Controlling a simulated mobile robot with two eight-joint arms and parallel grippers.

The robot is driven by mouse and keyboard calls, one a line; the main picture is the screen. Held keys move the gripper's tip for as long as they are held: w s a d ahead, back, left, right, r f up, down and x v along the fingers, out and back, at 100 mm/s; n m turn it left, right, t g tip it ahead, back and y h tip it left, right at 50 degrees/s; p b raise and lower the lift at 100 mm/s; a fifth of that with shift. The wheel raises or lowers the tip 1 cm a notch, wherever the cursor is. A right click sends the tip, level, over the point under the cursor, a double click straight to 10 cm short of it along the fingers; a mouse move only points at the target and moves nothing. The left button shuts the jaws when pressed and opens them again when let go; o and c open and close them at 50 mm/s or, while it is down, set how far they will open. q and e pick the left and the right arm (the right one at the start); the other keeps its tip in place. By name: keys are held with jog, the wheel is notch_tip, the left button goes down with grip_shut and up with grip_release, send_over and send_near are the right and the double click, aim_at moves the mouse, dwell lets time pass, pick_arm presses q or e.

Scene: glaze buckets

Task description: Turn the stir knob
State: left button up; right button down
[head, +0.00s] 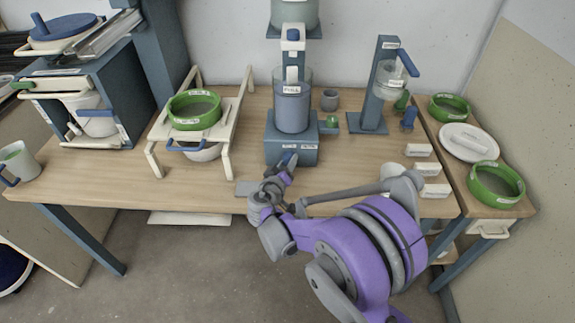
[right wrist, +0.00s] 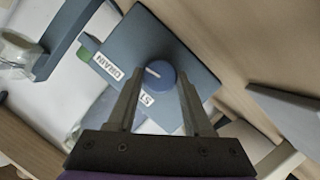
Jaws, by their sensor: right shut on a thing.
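The stir knob (right wrist: 161,77) is a round blue dial with a white pointer line. It sits on the front face of the blue-grey mixer base (head: 278,150), beside a label that is partly covered and reads "ST". The white line points toward the left and slightly up in the right wrist view. My right gripper (right wrist: 160,84) has one finger on each side of the knob and is shut on it. In the head view the right gripper (head: 286,163) is at the lower front of the base and hides the knob. My left gripper is not in view.
A clear vessel (head: 292,108) stands on the base, with a green drain knob (head: 330,122) at its right. A cream rack (head: 230,122) with a green-rimmed sieve (head: 194,108) is to the left. A blue stand (head: 368,118) and small white blocks are to the right.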

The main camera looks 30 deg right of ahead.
jog(key=n+h+b, duration=0.2)
jog(key=n, duration=0.1)
jog(key=shift+f, duration=0.3)
jog(key=n+b, duration=0.1)
jog(key=n, duration=0.1)
jog(key=n+h+b, duration=0.1)
jog(key=n, duration=0.1)
jog(key=shift+a+t+h, duration=0.1)
jog(key=shift+t+h, duration=0.2)
jog(key=shift+n, duration=0.3)
jog(key=shift+c, duration=1.5)
grip_release()
jog(key=v, duration=1)
jog(key=shift+s+a, duration=0.2)
jog(key=shift+a, duration=0.1)
